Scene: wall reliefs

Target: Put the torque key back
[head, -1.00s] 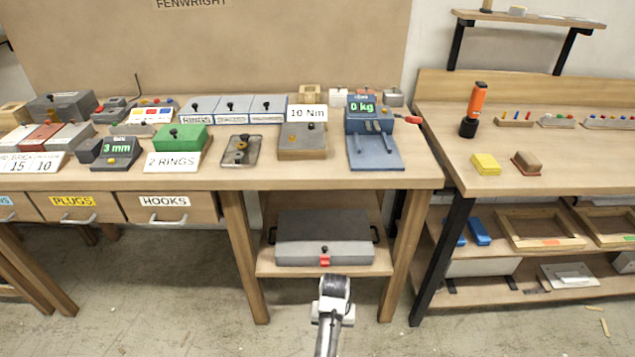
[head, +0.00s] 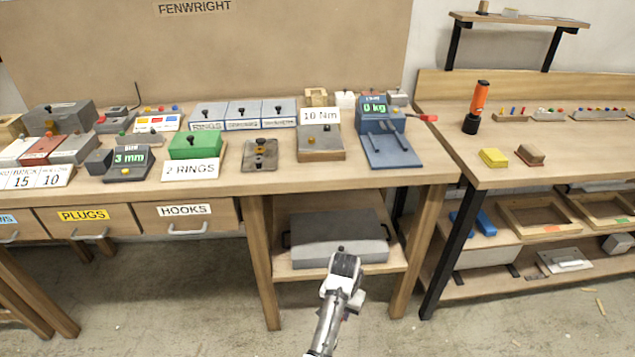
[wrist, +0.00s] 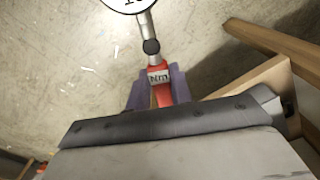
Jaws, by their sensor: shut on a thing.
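My gripper (wrist: 157,92) has purple fingers shut on the red body of the torque key (wrist: 159,77), which is marked "Nm". A grey shaft with a dark ball runs from the red part to a white round dial, cut off by the top edge of the wrist view. In the head view my gripper (head: 345,264) is low in front of the grey case on the lower shelf, and the key is hidden. A 10 Nm sign (head: 320,117) stands on a grey block with a wooden base (head: 321,155) on the bench top.
The grey case (head: 337,236) sits on the lower shelf; its dark edge (wrist: 165,122) is close below my gripper in the wrist view. Bench legs stand on both sides. A blue scale (head: 390,150) is right of the 10 Nm block. The floor in front is clear.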

